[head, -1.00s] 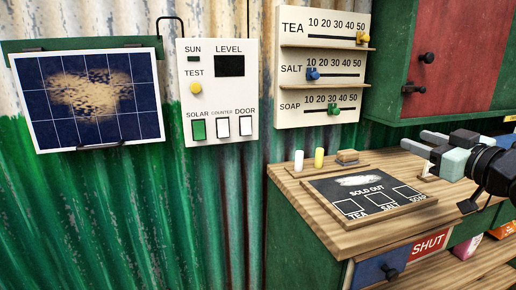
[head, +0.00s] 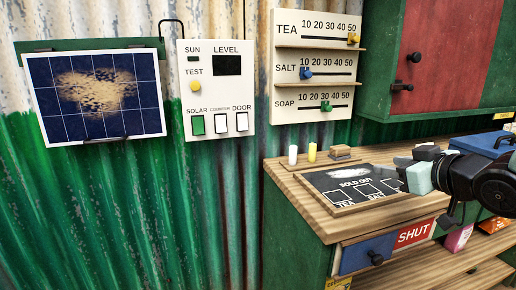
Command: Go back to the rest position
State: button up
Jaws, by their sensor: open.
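My gripper (head: 407,167) is at the right of the head view, above the right part of the counter, and points left. Its jaws are open and I see nothing between them. It overlaps the right end of the chalkboard (head: 322,191), which lies on the counter and reads SOLD OUT, with boxes for TEA and SALT. The gripper hides the SOAP box. My arm comes in from the right edge.
The wooden counter (head: 318,224) holds two chalks (head: 293,155) and an eraser (head: 340,152). Price sliders (head: 315,75), a switch panel (head: 215,105) and a dusty solar panel (head: 95,97) hang on the wall. A red-doored cabinet (head: 440,55) is above right. A SHUT sign (head: 414,234) is below.

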jog(key=s+a+f+g+h, duration=0.1)
jog(key=s+a+f+g, duration=0.75)
jog(key=s+a, duration=0.25)
jog(key=s+a+f+n+g+h, duration=0.1)
jog(key=s+a+f+g, duration=0.15)
jog(key=s, duration=0.65)
jog(key=s+a+f+n+g+h, duration=0.1)
jog(key=s+g, duration=0.2)
jog(key=s, duration=0.5)
notch_tip(320, 180, up, 16)
jog(key=p, duration=1.5)
jog(key=shift+w+p, duration=0.15)
jog(key=shift+p, duration=0.2)
